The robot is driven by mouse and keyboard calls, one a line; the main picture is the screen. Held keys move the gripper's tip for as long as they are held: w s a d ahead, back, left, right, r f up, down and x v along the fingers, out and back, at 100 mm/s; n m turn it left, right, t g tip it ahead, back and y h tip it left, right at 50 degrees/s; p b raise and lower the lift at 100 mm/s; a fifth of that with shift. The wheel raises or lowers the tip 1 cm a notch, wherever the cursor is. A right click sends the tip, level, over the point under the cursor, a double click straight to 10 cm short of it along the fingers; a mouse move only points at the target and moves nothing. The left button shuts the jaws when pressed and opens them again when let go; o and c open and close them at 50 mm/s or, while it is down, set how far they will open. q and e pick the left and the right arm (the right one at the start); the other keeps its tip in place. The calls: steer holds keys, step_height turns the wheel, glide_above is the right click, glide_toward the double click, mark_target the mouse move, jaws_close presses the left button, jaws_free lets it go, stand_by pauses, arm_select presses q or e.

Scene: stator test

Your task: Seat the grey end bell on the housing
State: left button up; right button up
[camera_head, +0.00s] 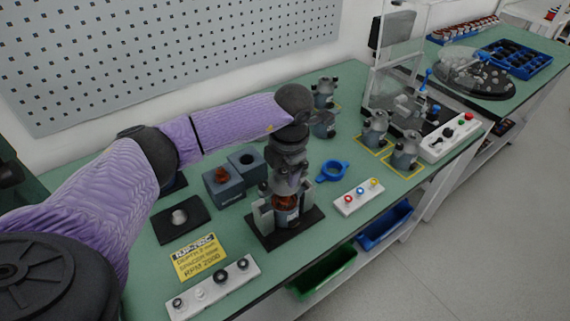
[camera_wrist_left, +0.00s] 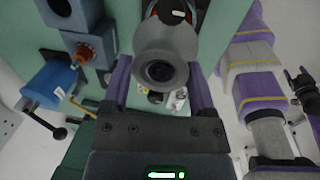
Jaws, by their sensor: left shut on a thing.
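The grey end bell (camera_wrist_left: 164,62) is round with a dark hole in its middle, between the purple fingers of my left gripper (camera_wrist_left: 158,88) in the wrist view. In the head view my left gripper (camera_head: 286,184) points down over the housing (camera_head: 286,216), which stands in a black-based fixture (camera_head: 284,238) with grey uprights. Orange copper windings (camera_head: 285,201) show at the housing's top, just under the gripper. The end bell is mostly hidden there, and I cannot tell whether it touches the housing.
A blue ring (camera_head: 333,171) and a white button panel (camera_head: 358,196) lie right of the fixture. Grey blocks (camera_head: 225,187) and a black pad (camera_head: 180,220) are left. A yellow sign (camera_head: 200,258) and white strip (camera_head: 213,288) lie in front. Grey motors (camera_head: 404,150) stand further right.

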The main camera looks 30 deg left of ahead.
mark_target(284, 186)
arm_select(q)
steer(key=shift+f+b, duration=1.1)
steer(key=shift+f, duration=0.5)
steer(key=shift+f+b, duration=0.85)
steer(key=shift+f, duration=0.4)
steer(key=o, duration=1)
steer(key=r, duration=0.3)
steer(key=d+r+p, duration=0.1)
steer(key=r, duration=0.2)
steer(key=r+p, duration=0.1)
steer(key=r, duration=0.3)
steer(key=shift+s+d, duration=0.2)
steer(key=shift+s, duration=0.05)
steer(key=shift+f, duration=0.1)
